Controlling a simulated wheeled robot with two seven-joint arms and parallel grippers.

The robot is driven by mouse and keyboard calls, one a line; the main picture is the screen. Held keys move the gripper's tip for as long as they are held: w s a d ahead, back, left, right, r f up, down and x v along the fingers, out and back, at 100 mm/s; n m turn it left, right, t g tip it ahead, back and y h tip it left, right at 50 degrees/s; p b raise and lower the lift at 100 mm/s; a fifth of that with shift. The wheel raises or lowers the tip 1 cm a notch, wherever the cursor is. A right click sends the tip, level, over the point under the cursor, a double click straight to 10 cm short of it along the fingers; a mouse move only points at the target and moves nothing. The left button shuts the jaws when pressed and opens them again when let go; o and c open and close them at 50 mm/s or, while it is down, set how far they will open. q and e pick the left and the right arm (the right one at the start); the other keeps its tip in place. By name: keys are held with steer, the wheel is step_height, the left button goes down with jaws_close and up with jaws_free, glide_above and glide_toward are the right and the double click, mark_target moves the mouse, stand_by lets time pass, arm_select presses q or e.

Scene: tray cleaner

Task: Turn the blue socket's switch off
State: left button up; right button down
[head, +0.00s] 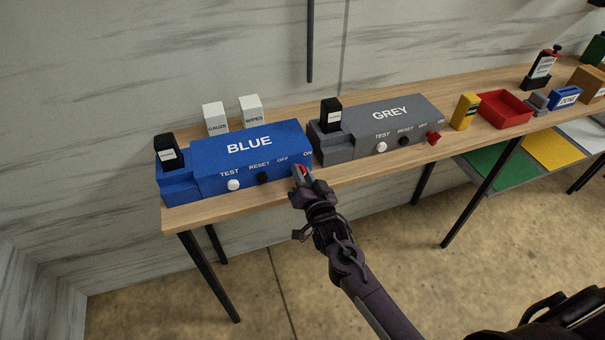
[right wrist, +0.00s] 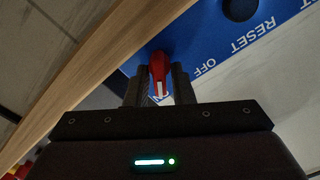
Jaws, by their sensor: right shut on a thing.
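The blue socket (head: 250,148) stands at the left end of the wooden bench, with TEST, RESET, OFF and ON printed along its front. Its red switch (head: 301,170) is at the right end of that front, mostly covered by my right gripper (head: 301,172) in the head view. In the right wrist view the red switch (right wrist: 159,72) sits between the two dark fingers (right wrist: 159,85), and the right gripper is shut on it. A white line shows on the switch. The OFF label is beside it. My left gripper is not in view.
The blue socket also has a white knob (head: 233,185) and a black knob (head: 262,178). The grey socket (head: 385,125), with its own red switch (head: 433,137), stands close on the right. White boxes (head: 251,110) are behind. A red tray (head: 505,108) is farther right on the bench (head: 340,180).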

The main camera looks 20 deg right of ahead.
steer(key=shift+n, duration=0.3)
steer(key=n, duration=0.2)
steer(key=shift+r+n, duration=0.1)
steer(key=shift+n, duration=0.3)
steer(key=n, duration=0.1)
steer(key=n+p, duration=0.1)
steer(key=n, duration=0.1)
steer(key=shift+a+n, duration=0.2)
steer(key=shift+n, duration=0.1)
steer(key=n, duration=0.4)
steer(key=shift+a+n+p, duration=0.15)
steer(key=shift+n+p, duration=0.25)
steer(key=shift+n, duration=1)
steer(key=c, duration=1.5)
jaws_free()
